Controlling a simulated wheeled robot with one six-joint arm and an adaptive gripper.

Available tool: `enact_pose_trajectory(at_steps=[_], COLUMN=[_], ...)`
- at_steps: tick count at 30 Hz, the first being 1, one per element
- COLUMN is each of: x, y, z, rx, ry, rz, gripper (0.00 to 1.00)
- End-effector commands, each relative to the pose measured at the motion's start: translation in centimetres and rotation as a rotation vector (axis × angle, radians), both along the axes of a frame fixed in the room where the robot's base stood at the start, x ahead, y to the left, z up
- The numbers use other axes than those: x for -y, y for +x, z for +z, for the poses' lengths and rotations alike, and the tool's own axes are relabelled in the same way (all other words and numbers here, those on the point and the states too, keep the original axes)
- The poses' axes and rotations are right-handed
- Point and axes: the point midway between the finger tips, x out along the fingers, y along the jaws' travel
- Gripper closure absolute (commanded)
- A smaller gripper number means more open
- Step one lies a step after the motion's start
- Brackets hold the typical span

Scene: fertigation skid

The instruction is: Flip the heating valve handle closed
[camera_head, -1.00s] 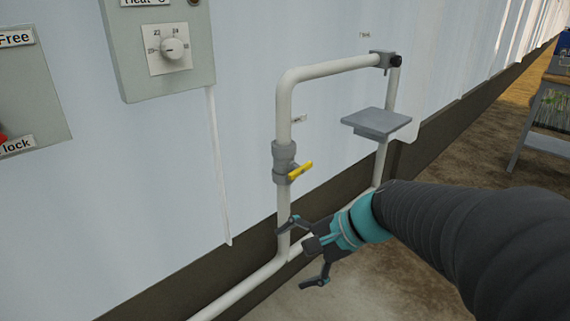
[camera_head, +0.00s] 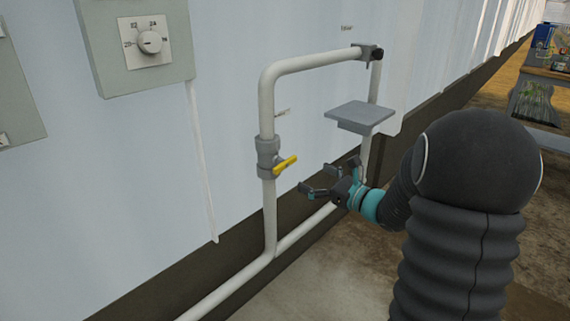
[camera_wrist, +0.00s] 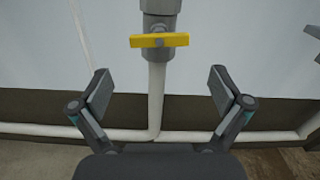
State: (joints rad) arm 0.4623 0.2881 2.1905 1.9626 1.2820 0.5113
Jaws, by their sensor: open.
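The yellow valve handle (camera_head: 285,166) is on a grey valve body (camera_head: 267,158) on the vertical white pipe. In the wrist view the handle (camera_wrist: 160,40) lies level across the pipe, above and between my open fingertips. My gripper (camera_head: 308,181) is just right of and slightly below the handle in the head view. In the wrist view my gripper (camera_wrist: 160,82) is open with nothing between its fingers, and the handle is apart from them.
White pipe (camera_head: 268,220) runs along the wall base and loops up to a joint (camera_head: 371,52). A grey plate (camera_head: 358,115) juts out above my gripper. A thermostat box (camera_head: 135,45) hangs at upper left. A table (camera_head: 540,105) stands at far right.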

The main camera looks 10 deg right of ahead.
Motion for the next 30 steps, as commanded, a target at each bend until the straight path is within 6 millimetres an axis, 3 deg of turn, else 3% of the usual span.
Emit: enact_pose_trajectory(at_steps=[15,30], x=[-5.4,-6.2], y=[7.2,8.4], z=[0.1,0.0], rx=[0.001,0.001], ry=[-0.002,-0.003], rz=[0.003,0.001], gripper=[0.0,0.0])
